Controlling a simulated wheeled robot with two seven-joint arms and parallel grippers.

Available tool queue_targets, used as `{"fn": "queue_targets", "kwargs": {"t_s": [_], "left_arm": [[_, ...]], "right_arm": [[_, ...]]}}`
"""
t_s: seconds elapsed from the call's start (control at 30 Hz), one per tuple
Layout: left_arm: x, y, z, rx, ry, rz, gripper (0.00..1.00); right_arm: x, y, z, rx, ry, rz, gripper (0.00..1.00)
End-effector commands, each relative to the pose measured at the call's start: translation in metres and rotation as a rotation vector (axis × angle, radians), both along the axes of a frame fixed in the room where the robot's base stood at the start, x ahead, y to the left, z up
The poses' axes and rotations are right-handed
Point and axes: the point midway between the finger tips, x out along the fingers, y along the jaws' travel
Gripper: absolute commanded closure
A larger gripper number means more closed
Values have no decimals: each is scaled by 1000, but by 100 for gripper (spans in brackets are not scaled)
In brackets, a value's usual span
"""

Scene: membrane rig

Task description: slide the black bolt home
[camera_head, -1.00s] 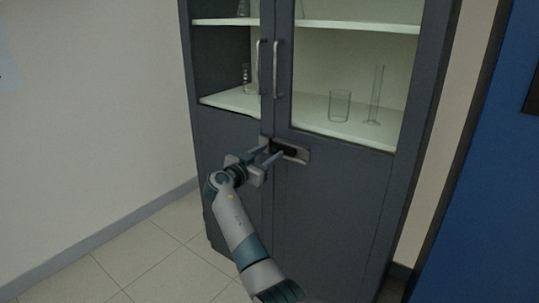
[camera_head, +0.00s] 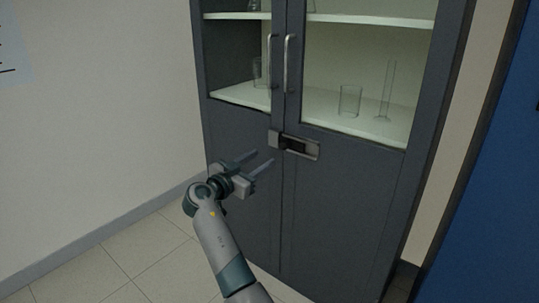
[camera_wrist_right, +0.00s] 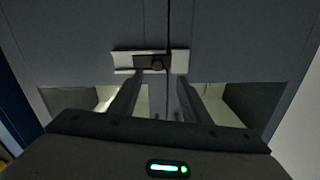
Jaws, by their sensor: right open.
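The black bolt (camera_head: 294,144) sits in a pale metal plate (camera_head: 314,152) on the right cabinet door. Its left end reaches the door seam, beside the small metal keeper (camera_head: 273,139) on the left door. I cannot tell whether its tip is inside the keeper. In the right wrist view, the picture is turned over: the bolt (camera_wrist_right: 151,62) with its dark knob lies left of the seam, the keeper (camera_wrist_right: 180,62) right of it. My right gripper (camera_head: 262,158) is open and empty, below and left of the bolt, apart from it. My left gripper is not in view.
The grey cabinet (camera_head: 335,200) has two vertical handles (camera_head: 288,63) above the bolt. Glassware, including a beaker (camera_head: 349,101) and a tall cylinder (camera_head: 386,90), stands on the shelf behind glass. Tiled floor (camera_head: 130,265) is clear at left.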

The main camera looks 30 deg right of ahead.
Motion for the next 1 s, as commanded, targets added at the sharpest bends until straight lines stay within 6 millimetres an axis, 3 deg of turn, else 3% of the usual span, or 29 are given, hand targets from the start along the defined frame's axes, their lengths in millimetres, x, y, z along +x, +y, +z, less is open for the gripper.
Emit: {"fn": "queue_targets", "kwargs": {"t_s": [0.2, 0.4, 1.0], "left_arm": [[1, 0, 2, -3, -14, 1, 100], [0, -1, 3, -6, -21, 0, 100], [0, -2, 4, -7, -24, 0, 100]], "right_arm": [[-17, 39, -1, 3, -1, 2, 57], [-26, 59, 0, 1, -2, 2, 57], [-29, 65, 0, 0, -1, 2, 57]]}}
